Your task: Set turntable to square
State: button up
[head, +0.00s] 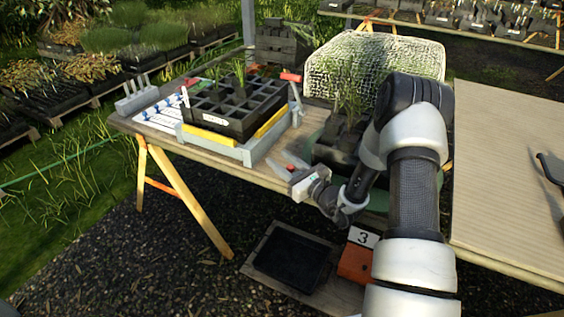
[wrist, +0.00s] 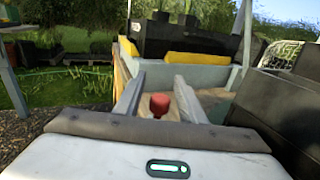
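A black tray of square cells (head: 236,108) with a few green seedlings sits on a yellow layer (head: 209,136) over a grey base (head: 250,150), apparently the turntable, on the wooden bench. The wrist view shows the grey base (wrist: 215,78) ahead, with the black tray (wrist: 185,37) above it. My gripper (head: 287,165) is low at the bench's front edge, right of the base. Its two fingers (wrist: 158,92) are apart. A red knob (wrist: 159,105) shows between them; I cannot tell whether they touch it. The turntable's exact angle is unclear.
A grey rack (head: 137,96) stands at the bench's left end. A black tray (head: 292,257) and orange box (head: 355,264) are below. The right table (head: 510,150) is largely bare.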

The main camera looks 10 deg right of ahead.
grip_shut()
jog(key=shift+s, duration=0.2)
